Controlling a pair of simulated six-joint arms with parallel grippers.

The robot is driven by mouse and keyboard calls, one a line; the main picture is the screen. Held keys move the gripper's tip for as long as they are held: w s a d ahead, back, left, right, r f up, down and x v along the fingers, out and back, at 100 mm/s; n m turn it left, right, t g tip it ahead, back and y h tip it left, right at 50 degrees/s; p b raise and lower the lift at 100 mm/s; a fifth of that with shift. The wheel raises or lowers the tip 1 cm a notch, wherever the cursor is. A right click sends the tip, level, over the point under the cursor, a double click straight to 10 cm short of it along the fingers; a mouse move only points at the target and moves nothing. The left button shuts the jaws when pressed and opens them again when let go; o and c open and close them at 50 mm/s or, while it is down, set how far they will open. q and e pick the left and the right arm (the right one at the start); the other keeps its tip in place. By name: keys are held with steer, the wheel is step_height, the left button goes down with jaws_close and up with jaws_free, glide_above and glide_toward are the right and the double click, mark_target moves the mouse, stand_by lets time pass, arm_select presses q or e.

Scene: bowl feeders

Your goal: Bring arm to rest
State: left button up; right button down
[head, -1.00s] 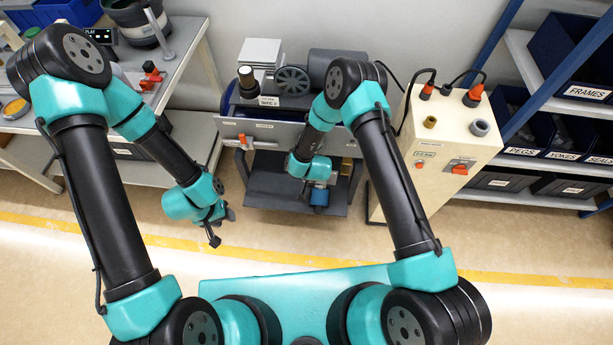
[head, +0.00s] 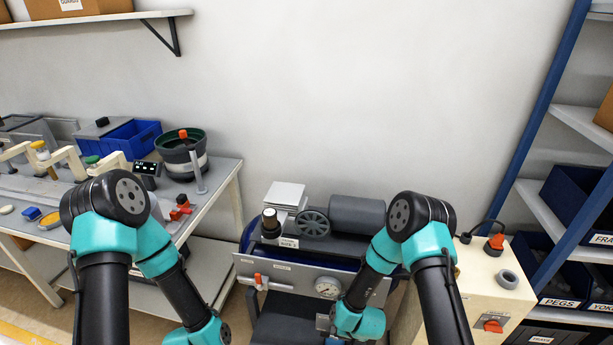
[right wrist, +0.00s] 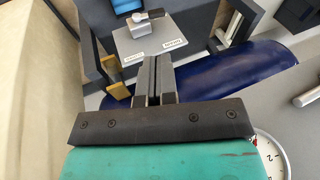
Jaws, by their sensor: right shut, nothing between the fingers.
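My right arm (head: 432,275) shows in the head view at the lower right, bent at the elbow, its wrist (head: 358,322) in front of the compressor panel. In the right wrist view my right gripper (right wrist: 158,78) has its fingers together, with nothing held. They point toward a grey plate with labels and a small lever valve (right wrist: 145,27); I cannot tell the gap. My left arm (head: 103,285) is bent at the lower left. Its forearm leaves the bottom edge of the head view, so the left gripper is hidden.
The compressor panel with its gauge (head: 328,287) is close to my right wrist; its blue tank (right wrist: 215,75) shows in the wrist view. A workbench (head: 222,170) with a bowl feeder (head: 182,155) stands left. A cream cabinet (head: 490,275) and shelving (head: 560,120) stand right.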

steer(key=s+d+r+g, duration=0.1)
steer(key=s+d+r, duration=0.3)
steer(key=s, duration=0.3)
steer(key=s+d+r+g, duration=0.1)
steer(key=s+d+r, duration=0.4)
steer(key=s+d, duration=0.1)
steer(key=shift+s, duration=0.9)
